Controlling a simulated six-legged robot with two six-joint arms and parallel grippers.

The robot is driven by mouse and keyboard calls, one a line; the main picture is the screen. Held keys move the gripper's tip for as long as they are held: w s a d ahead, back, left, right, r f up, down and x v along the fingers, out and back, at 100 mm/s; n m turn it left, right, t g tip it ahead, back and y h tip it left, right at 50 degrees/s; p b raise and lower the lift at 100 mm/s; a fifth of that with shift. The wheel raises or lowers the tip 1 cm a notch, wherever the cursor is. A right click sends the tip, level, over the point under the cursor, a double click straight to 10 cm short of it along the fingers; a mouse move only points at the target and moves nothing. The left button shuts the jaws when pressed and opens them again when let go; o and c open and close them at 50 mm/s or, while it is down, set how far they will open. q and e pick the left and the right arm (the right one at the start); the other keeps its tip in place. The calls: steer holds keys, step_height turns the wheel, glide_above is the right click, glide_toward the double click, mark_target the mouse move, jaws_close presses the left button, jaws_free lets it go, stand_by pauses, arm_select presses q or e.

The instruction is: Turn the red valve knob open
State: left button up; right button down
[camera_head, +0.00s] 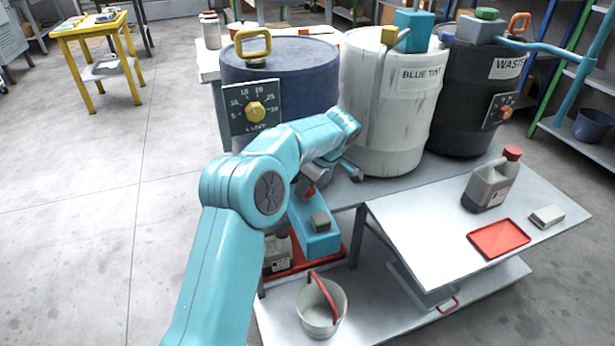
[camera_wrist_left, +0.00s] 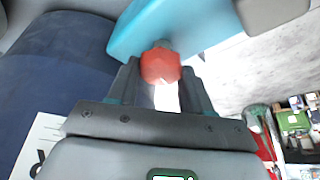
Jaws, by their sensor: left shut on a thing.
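The red valve knob (camera_wrist_left: 160,65) sits between the two dark fingers of my left gripper (camera_wrist_left: 160,80) in the left wrist view, and the jaws are shut on it. The knob is on a teal tap body (camera_wrist_left: 190,25). In the head view the knob (camera_head: 311,190) is a small red patch, mostly hidden by my left wrist. The teal tap body (camera_head: 318,240) there hangs in front of the blue drum (camera_head: 295,75). My left arm covers the drum's lower part. How far the knob is turned cannot be told. My right gripper is not in view.
A white drum (camera_head: 405,120) and a black waste drum (camera_head: 465,100) stand right of the blue one. A white bucket (camera_head: 322,308) with a red handle stands on the low shelf. A jug (camera_head: 490,182) and a red tray (camera_head: 499,238) are on the right board.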

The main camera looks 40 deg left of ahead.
arm_select(q)
steer(key=shift+w+n+g+h+p, duration=0.1)
steer(key=shift+n+g+h+p, duration=0.35)
steer(key=shift+n+p, duration=1)
steer(key=shift+n, duration=0.25)
steer(key=o, duration=1)
steer(key=shift+o, duration=0.2)
steer(key=p+v, duration=0.6)
steer(key=v, duration=1)
steer(key=shift+w+d+p, duration=0.25)
steer(key=shift+p, duration=0.1)
steer(key=shift+g+y, duration=0.25)
